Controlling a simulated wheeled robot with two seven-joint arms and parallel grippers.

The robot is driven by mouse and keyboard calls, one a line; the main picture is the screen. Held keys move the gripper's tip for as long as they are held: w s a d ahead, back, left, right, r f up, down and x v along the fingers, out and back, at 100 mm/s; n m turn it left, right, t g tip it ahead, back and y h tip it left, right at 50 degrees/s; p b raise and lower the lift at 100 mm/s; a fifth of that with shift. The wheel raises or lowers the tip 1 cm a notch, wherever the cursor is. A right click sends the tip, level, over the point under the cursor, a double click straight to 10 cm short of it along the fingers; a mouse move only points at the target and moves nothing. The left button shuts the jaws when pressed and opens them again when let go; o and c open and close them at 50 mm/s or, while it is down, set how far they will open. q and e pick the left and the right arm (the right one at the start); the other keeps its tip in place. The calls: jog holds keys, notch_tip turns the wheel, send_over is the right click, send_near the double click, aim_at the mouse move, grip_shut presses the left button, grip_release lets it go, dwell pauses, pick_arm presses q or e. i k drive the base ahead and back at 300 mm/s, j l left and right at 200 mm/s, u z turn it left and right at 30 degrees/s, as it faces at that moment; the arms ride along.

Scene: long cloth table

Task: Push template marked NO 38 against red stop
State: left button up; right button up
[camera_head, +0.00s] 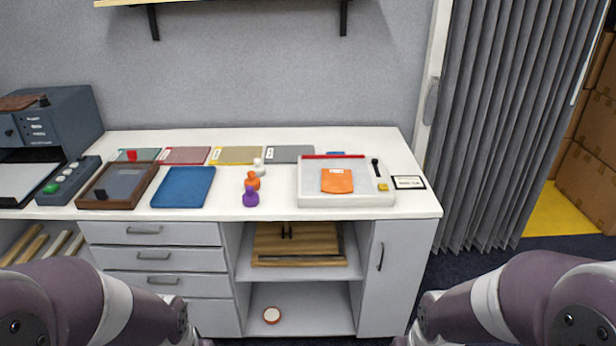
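An orange template (337,181) with a small white label lies flat on a white board (347,202) at the right of the table. A red strip (333,157), which looks like the red stop, runs along the board's back edge. A gap of bare white board separates the template from the strip. The label is too small to read, so I cannot tell whether it says NO 38. Several other labelled flat plates lie along the back, including a red one (185,156), a yellow one (236,155) and a grey one (289,154). My forearms show at the bottom corners; both grippers are out of view.
On the board's right are a black-handled tool (376,167) and a yellow block (383,187). A white card (409,182) lies beside it. Orange (252,181) and purple (250,197) knobbed pieces stand left of it. A blue mat (183,187) and a brown tray (147,187) lie further left.

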aim_at(336, 182)
jog(key=i+l+u, duration=0.25)
jog(key=i, duration=0.2)
jog(key=i+l+u, duration=0.25)
jog(key=i, duration=0.2)
